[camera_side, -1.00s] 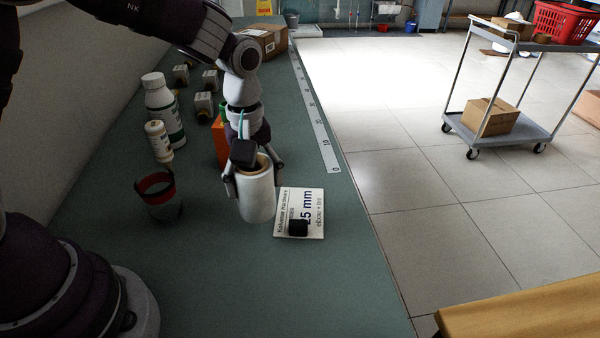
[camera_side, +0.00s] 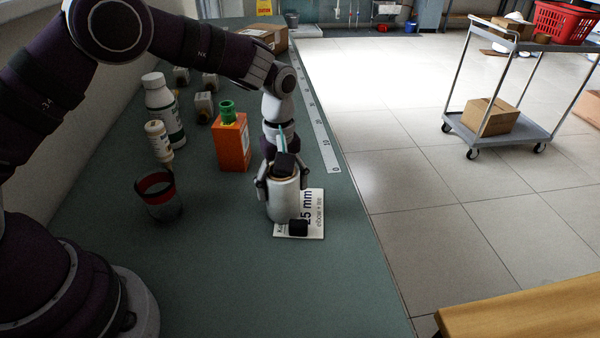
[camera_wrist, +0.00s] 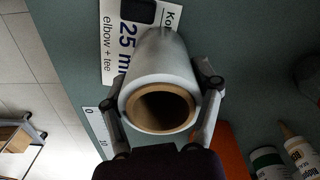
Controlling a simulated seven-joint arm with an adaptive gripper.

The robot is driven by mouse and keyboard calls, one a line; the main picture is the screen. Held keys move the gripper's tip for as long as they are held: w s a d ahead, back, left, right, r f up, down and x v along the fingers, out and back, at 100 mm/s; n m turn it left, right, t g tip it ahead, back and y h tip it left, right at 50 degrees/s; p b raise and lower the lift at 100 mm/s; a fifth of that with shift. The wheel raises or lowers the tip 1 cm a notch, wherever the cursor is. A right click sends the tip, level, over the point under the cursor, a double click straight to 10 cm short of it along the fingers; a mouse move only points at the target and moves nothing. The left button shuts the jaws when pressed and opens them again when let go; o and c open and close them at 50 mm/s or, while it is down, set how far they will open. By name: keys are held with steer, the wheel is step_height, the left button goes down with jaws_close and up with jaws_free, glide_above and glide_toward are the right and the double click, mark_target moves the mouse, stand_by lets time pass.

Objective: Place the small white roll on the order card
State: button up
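The small white roll (camera_side: 283,202), with a brown cardboard core, stands roughly upright between the fingers of my gripper (camera_side: 283,187). The wrist view shows the fingers on either side of the roll (camera_wrist: 165,68). The white order card (camera_side: 315,213), printed "25 mm elbow + tee", lies flat on the green bench. In the side view the roll covers the card's left part; in the wrist view its lower end overlaps the card (camera_wrist: 113,40). I cannot tell whether the roll touches the card.
An orange container with a green top (camera_side: 233,145) stands behind and left of the gripper. A dark cup with a red band (camera_side: 160,196) and white bottles (camera_side: 163,108) are further left. A ruler strip (camera_side: 325,140) runs along the right bench edge. The near bench is clear.

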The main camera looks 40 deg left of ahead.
steer(key=o, duration=0.4)
steer(key=shift+c, duration=0.2)
step_height(320, 180, up, 12)
steer(key=s+a+r+m+t, duration=0.3)
steer(key=s+a+r+m, duration=0.1)
steer(key=s+r+m, duration=0.25)
steer(key=s+a+f+m+t, duration=0.1)
steer(key=s+f+m+t, duration=0.1)
steer(key=s+m, duration=0.3)
steer(key=s, duration=0.4)
steer(key=shift+s+a+f+t, duration=0.2)
steer(key=shift+a+t, duration=0.1)
steer(key=shift+a, duration=0.1)
steer(key=shift+m, duration=0.25)
